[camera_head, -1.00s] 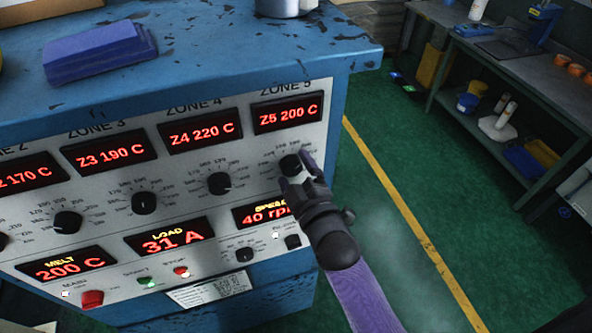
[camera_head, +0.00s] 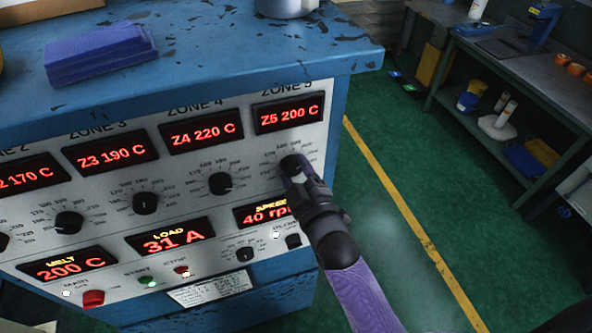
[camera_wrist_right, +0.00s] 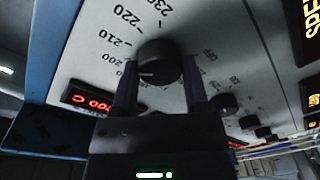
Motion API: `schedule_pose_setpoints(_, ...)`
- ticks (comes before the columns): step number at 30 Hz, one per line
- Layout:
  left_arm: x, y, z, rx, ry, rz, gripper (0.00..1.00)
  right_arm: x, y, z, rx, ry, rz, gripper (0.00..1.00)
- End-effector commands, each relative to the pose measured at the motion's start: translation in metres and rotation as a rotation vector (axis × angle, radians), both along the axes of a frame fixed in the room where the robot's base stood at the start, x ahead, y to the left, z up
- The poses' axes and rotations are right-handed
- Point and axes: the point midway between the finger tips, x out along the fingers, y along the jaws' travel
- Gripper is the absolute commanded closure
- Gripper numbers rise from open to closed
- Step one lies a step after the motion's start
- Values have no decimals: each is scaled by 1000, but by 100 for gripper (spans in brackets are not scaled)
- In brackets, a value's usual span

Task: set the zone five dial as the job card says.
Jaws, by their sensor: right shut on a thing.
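The zone five dial (camera_head: 291,165) is a black knob under the red display (camera_head: 288,113) reading "Z5 200 C". My right gripper (camera_head: 298,175) is shut on this dial, and its arm partly covers the dial and its scale. In the right wrist view the dial (camera_wrist_right: 160,62) sits between the two fingers of my right gripper (camera_wrist_right: 158,84), with a light mark on its face and scale numbers such as 210 and 220 around it. The job card is not identifiable in these views. My left gripper is not in view.
Neighbouring dials, such as the zone four dial (camera_head: 220,184), sit close by on the grey panel. The speed display (camera_head: 262,213) is partly hidden behind my right arm. A blue block (camera_head: 100,55) lies on the cabinet top. Green floor (camera_head: 400,180) is open to the right.

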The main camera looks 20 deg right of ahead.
Motion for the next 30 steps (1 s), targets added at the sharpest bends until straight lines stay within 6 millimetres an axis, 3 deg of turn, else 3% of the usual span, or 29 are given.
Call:
schedule_pose_setpoints(21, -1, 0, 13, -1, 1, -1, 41, 0, 1, -2, 633, 28, -1, 100)
schedule_pose_setpoints(30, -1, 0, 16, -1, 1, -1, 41, 0, 1, -3, 829, 36, -1, 100)
